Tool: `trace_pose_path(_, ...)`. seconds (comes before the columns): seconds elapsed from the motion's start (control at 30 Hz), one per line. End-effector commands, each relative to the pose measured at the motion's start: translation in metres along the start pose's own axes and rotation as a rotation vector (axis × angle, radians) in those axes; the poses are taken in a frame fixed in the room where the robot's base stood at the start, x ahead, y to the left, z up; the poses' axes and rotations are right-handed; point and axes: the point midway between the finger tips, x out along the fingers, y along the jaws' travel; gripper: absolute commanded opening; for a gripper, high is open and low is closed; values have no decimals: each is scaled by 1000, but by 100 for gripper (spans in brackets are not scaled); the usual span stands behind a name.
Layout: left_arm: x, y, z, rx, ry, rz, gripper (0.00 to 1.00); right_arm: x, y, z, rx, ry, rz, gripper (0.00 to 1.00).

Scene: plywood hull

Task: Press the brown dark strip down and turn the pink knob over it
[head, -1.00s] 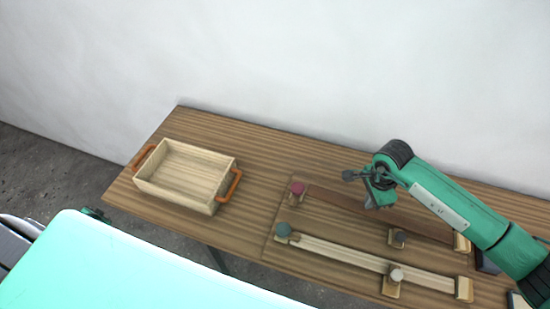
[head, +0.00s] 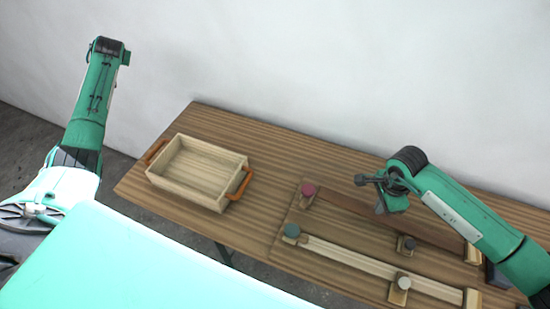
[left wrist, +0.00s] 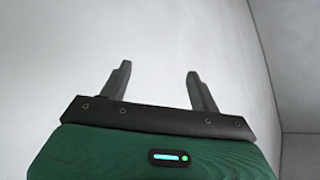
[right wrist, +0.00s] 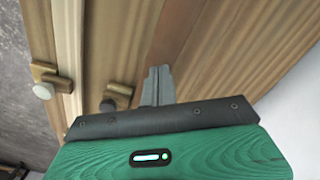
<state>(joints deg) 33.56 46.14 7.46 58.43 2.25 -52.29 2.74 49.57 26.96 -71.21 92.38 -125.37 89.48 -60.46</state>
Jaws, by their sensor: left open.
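The brown dark strip (head: 425,222) lies along the far side of the wooden board, partly hidden behind my right gripper. The pink knob (head: 308,190) stands at the strip's left end; I cannot tell whether it overlaps the strip. My right gripper (head: 381,206) is over the middle of the strip. In the right wrist view its fingers (right wrist: 157,85) are together with nothing visible between them, in front of the strip (right wrist: 175,35); contact is unclear. My left gripper (left wrist: 158,70) is open and empty, facing the pale wall, with its arm raised at the head view's left.
A pale strip (head: 365,263) lies nearer on the board, with a teal knob (head: 291,231) at its left end. A dark knob (head: 406,243) and a whitish knob (head: 402,282) stand on blocks. An open wooden tray (head: 200,171) with orange handles is at left.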

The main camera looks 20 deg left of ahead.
Motion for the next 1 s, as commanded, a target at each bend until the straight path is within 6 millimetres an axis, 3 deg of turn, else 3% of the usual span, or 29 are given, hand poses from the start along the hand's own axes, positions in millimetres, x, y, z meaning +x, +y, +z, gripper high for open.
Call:
trace_pose_path(0.03,-17,-10,-30,-36,16,-4,63,0,0,0,0,0,0,0)
trace_pose_path(0.1,-39,-24,-62,-83,24,-9,63,0,0,0,0,0,0,0)
trace_pose_path(0.3,-115,-65,-143,-216,47,-7,63,0,0,0,0,0,0,0)
trace_pose_path(0.33,-129,-60,-154,-217,50,9,63,0,0,0,0,0,0,0)
trace_pose_path(0.4,-140,-13,-159,-147,37,74,63,1,0,0,0,0,0,0)
trace_pose_path(0.67,-182,137,-155,117,17,288,63,0,0,0,0,0,0,0)
trace_pose_path(0.87,-229,245,-130,336,-1,451,63,0,0,0,0,0,0,0)
trace_pose_path(1.0,-267,315,-101,500,-18,565,63,0,0,0,0,0,0,0)
